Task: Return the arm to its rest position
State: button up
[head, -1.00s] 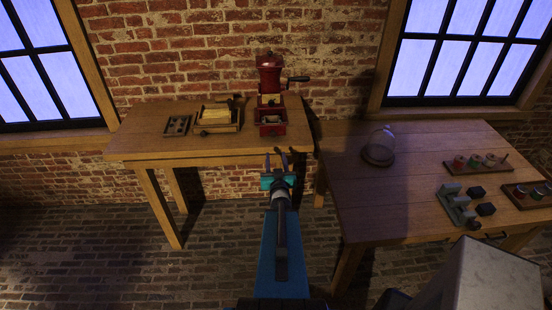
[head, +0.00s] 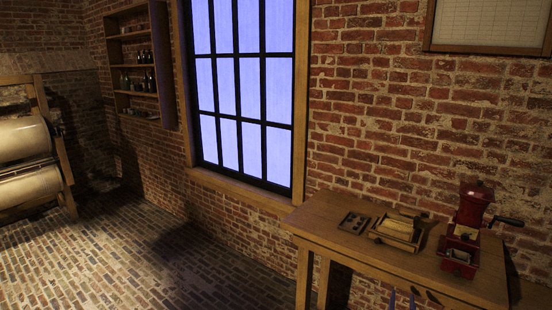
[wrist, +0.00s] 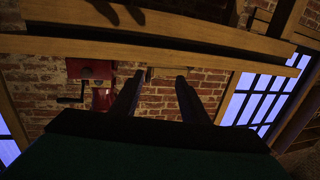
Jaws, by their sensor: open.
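My gripper (wrist: 158,78) is open and empty in the wrist view, its two dark fingers apart with brick wall showing between them. In the head view only the fingertips (head: 403,298) show at the bottom edge, in front of the wooden table (head: 335,222). The rest of my arm is out of the head view. The wrist view appears upside down, with the wooden table edge (wrist: 215,52) across its upper part.
A red grinder (head: 473,205) with a side crank, a wooden tray (head: 398,232) and a small dark holder (head: 354,222) stand on the table. Wall shelves (head: 137,62) and large rollers (head: 24,160) are at left. The brick floor (head: 150,260) at left is clear.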

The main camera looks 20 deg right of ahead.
jog(key=w+a+f+n+y+b, duration=0.25)
jog(key=w+a+f, duration=0.3)
jog(key=a, duration=0.35)
jog(key=w+a+f+n+y+b, duration=0.1)
jog(key=w+a+f+y, duration=0.25)
jog(key=a+f, duration=0.45)
jog(key=s+a+f+n+g+y+b, duration=0.2)
jog(key=a+f+n+g+y+b, duration=0.15)
jog(key=a+f, duration=1.55)
jog(key=s+a+f+g+y+b, duration=0.25)
jog(key=s+a+f+g, duration=0.45)
jog(key=s+a+f, duration=0.5)
jog(key=s+r+n+g, duration=0.1)
jog(key=s+r+g, duration=0.3)
jog(key=s, duration=1.4)
jog(key=g, duration=0.4)
jog(key=shift+s+a+n+b, duration=0.3)
jog(key=shift+a, duration=0.1)
